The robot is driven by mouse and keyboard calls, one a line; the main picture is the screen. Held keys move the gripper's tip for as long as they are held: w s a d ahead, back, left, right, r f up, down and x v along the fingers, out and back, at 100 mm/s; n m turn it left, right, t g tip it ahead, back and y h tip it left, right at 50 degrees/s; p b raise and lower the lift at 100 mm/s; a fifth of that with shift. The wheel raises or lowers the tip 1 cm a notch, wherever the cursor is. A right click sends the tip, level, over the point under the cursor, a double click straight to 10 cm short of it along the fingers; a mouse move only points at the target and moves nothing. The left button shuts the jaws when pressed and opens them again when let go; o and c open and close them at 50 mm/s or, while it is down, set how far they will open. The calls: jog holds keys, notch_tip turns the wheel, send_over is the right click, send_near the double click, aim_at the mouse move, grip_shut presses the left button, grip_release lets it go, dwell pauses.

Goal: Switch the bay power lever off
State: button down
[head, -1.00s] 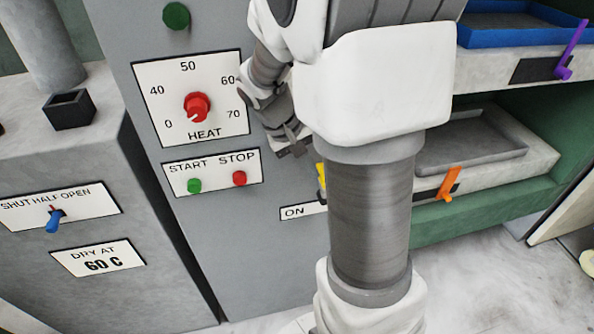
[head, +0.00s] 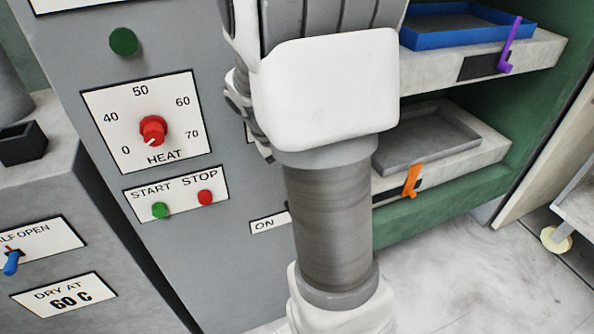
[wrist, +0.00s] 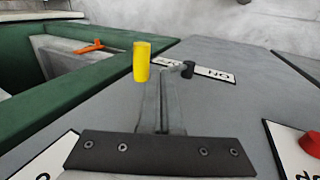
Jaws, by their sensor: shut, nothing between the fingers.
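The bay power lever shows in the wrist view as a yellow handle (wrist: 141,62) with a dark pivot (wrist: 188,69) to its right. The handle lies to the left of the pivot, on the side away from the ON end of its white label (wrist: 220,76). My gripper (wrist: 162,72) is shut and empty, its fingertips just right of the yellow handle. I cannot tell whether they touch the lever. In the head view my arm hides the lever and gripper; only the ON end of the label (head: 268,223) shows.
The grey panel holds the red heat knob (head: 153,130), the green start button (head: 160,210) and the red stop button (head: 205,197). An orange lever (head: 412,180) and a purple lever (head: 508,50) stick out at the right shelves. Open floor (head: 470,270) lies at the lower right.

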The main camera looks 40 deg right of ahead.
jog(key=w+a+r, duration=0.1)
jog(key=w+a, duration=0.2)
jog(key=a, duration=0.9)
jog(key=shift+w+p, duration=0.2)
jog(key=shift+p, duration=0.2)
jog(key=s+a+r+n+t+y+p, duration=0.1)
jog(key=s+a+r+t+y+p, duration=0.1)
jog(key=s+r, duration=0.5)
jog(key=s+a+r+n+t+y+p, duration=0.2)
jog(key=s+a+r+t+p, duration=0.2)
jog(key=r, duration=0.9)
jog(key=s+a+p, duration=0.2)
jog(key=shift+s+a+r+t, duration=0.2)
jog(key=shift+s+r+t, duration=0.15)
jog(key=shift+t, duration=0.05)
